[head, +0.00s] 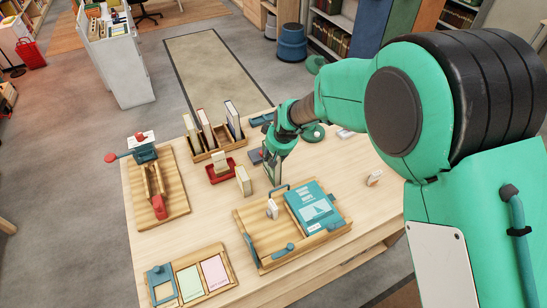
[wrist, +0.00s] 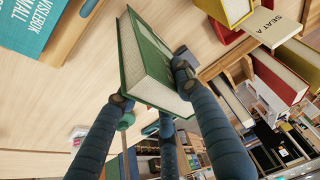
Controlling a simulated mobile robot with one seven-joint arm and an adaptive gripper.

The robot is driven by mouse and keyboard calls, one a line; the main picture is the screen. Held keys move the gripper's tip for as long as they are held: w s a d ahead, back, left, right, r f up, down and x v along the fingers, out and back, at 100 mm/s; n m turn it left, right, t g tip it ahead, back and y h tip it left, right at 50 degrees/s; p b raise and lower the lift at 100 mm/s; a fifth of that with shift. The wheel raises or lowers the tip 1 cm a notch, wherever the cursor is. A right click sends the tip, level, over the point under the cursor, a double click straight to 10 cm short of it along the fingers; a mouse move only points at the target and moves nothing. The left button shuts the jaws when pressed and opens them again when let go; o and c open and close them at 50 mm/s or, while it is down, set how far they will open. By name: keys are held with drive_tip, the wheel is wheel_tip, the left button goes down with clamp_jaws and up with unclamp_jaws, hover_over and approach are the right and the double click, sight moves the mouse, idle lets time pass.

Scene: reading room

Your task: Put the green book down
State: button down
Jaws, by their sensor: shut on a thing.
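The green book (wrist: 150,62) is between the fingers of my gripper (wrist: 152,82) in the wrist view, with its cover and pale page edges showing. My gripper is shut on it. In the head view my gripper (head: 276,160) is over the middle of the wooden table (head: 200,250), just behind a wooden tray (head: 262,232).
The wooden tray holds a teal book (head: 312,208) and a small white item. A wooden rack (head: 217,150) with upright books stands behind, with a red tray (head: 222,172) and a cream block (head: 243,181) nearby. A wooden press (head: 178,190) is at left. Bare table lies left of the wooden tray.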

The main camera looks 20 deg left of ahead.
drive_tip(key=shift+f, duration=0.45)
drive_tip(key=c, duration=1.2)
unclamp_jaws()
drive_tip(key=shift+f, duration=0.1)
drive_tip(key=p+v, duration=0.2)
drive_tip(key=v, duration=1)
drive_tip(key=shift+r, duration=0.2)
